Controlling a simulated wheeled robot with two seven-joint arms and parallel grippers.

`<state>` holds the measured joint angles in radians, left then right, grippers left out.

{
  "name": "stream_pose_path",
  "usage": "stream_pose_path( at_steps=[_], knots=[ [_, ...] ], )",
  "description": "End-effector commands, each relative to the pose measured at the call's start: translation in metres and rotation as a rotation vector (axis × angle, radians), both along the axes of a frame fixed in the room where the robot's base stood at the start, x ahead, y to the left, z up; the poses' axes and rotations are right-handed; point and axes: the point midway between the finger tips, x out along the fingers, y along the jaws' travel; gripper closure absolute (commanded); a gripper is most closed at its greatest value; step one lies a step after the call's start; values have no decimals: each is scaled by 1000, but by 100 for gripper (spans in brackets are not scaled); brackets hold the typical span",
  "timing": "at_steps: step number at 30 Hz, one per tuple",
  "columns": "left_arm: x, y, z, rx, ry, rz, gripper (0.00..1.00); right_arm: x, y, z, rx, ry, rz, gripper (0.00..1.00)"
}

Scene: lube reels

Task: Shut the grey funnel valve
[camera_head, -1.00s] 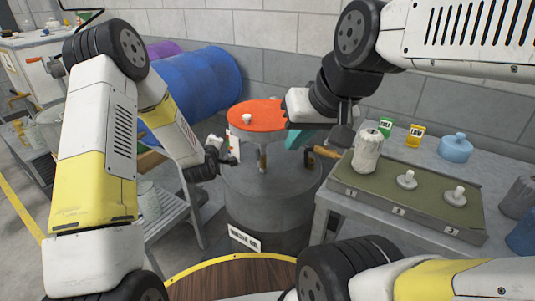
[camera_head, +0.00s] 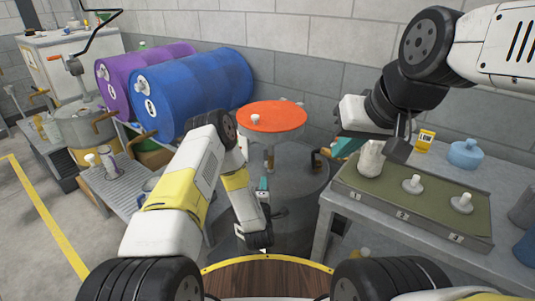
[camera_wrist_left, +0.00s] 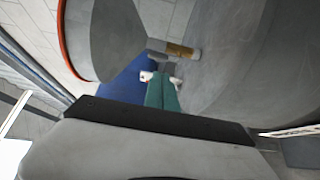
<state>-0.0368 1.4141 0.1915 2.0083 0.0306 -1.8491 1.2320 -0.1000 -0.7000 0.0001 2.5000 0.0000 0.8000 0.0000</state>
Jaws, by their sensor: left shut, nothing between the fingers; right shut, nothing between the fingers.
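The grey funnel with an orange-red top (camera_head: 272,116) stands over the large grey drum (camera_head: 305,178). A short brass-coloured fitting (camera_head: 269,156) shows under the funnel; in the left wrist view a brass-coloured piece (camera_wrist_left: 180,50) sits between the grey round bodies. I cannot tell the valve's position. My left gripper (camera_head: 263,184) is shut and empty, in front of the drum and below the funnel. In the left wrist view its teal fingers (camera_wrist_left: 163,92) point towards a small white part (camera_wrist_left: 148,76); contact is unclear. My right gripper (camera_head: 347,147) is shut and empty beside the olive tray.
The olive tray (camera_head: 365,196) on the right bench holds a white bottle (camera_head: 371,158) and two small knobbed pieces. A blue drum (camera_head: 195,92) and a purple drum (camera_head: 115,70) lie at the back left. A metal bench (camera_head: 115,185) stands left of my left arm.

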Motion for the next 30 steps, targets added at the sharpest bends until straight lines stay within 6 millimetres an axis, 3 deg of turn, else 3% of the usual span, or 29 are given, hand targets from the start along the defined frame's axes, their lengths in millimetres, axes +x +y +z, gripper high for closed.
stream_pose_path(
  at_steps=[8, 21, 30],
  knots=[
    [14, -1, 1, 1, -3, 0, 100, 0, 0, 0, 0, 0, 0, 100],
    [103, -4, 1, 2, -4, 0, 100, 0, 0, 0, 0, 0, 0, 100],
    [137, -6, 0, 2, 0, -1, 100, 0, 0, 0, 0, 0, 0, 100]
  ],
)
